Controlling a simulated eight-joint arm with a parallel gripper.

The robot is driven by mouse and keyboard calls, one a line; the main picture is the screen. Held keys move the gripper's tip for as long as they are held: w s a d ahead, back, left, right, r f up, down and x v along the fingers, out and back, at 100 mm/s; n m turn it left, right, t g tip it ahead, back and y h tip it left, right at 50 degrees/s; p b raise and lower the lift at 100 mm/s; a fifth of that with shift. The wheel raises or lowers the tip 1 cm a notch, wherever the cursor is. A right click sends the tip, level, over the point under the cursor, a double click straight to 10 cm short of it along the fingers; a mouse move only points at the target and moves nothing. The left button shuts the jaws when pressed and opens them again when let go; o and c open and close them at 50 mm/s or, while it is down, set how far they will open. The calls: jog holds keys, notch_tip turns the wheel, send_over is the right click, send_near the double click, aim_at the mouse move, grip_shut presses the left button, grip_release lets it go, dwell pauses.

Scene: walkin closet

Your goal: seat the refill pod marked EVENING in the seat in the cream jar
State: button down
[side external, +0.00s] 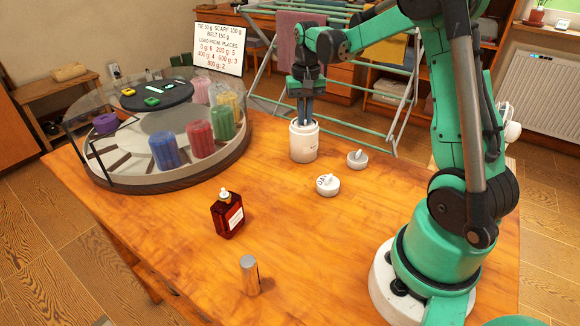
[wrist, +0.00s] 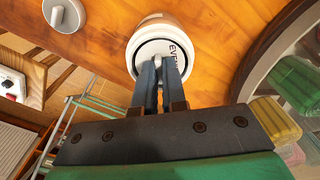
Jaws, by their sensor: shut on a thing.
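The cream jar (side external: 304,145) stands upright on the wooden table, and its round mouth shows in the wrist view (wrist: 138,28). My gripper (side external: 304,121) points straight down over the jar; its fingers also show in the wrist view (wrist: 160,64). They are shut on the small knob of a white round pod (wrist: 178,52), whose lettering begins "EVENI". The pod lies within the jar's mouth; I cannot tell whether it rests fully down. A second white pod (side external: 328,186) with dark lettering, hard to read, lies on the table in front of the jar.
A grey knobbed lid (side external: 357,159) lies right of the jar. A glass-sided round carousel (side external: 100,165) with coloured rolls fills the left.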

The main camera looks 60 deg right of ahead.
jog(key=shift+f, duration=0.7)
dwell(0.5)
jog(key=c, duration=1.3)
grip_release()
jog(key=shift+r, duration=3)
jog(key=o, duration=0.6)
